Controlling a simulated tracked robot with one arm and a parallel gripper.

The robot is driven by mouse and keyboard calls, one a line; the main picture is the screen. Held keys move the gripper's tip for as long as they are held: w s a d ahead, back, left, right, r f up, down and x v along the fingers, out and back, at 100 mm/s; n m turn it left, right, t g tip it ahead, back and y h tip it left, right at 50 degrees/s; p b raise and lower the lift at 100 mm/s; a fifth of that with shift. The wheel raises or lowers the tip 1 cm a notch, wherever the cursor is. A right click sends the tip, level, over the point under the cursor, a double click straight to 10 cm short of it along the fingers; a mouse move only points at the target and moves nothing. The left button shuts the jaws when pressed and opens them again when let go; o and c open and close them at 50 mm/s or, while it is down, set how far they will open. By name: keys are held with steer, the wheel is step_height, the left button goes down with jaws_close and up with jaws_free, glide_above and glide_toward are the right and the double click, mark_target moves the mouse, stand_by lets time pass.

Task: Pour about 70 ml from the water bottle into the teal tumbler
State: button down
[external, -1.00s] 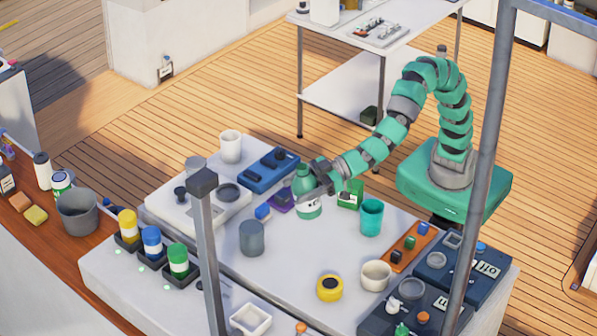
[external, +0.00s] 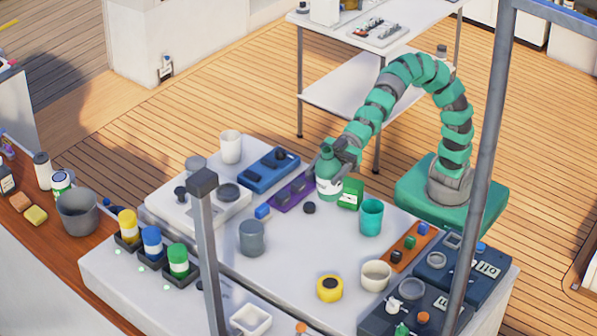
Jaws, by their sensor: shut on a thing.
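The water bottle (external: 329,182) is green with a pale label band and looks upright. My gripper (external: 340,154) is shut on its upper part and holds it above the white worktop. The jaws partly hide the bottle's neck, and I cannot make out its mouth. The teal tumbler (external: 371,219) stands upright on the worktop, to the right of and nearer the camera than the bottle, apart from it. Its water level cannot be seen.
A green box (external: 350,196) stands between bottle and tumbler. A small dark disc (external: 309,208) lies left of them. A grey cup (external: 252,238), a yellow round container (external: 330,288) and a cream cup (external: 376,275) stand nearer. The worktop's middle is clear.

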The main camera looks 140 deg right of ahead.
steer(key=s+a+f+n+g+y+b, duration=0.15)
steer(key=s+a+n+y+b, duration=0.3)
steer(key=s, duration=0.65)
steer(key=s+a+f+n+g+y+b, duration=0.1)
steer(key=s+a+n+g+y+b, duration=0.35)
steer(key=s, duration=0.65)
step_height(320, 180, down, 12)
steer(key=t+y, duration=0.1)
steer(key=shift+r+m+t+y, duration=0.2)
steer(key=shift+m+t+y, duration=0.1)
steer(key=shift+m, duration=0.1)
steer(key=shift+s+r+t+y, duration=0.15)
steer(key=shift+t+y, duration=0.15)
steer(key=shift+r, duration=0.1)
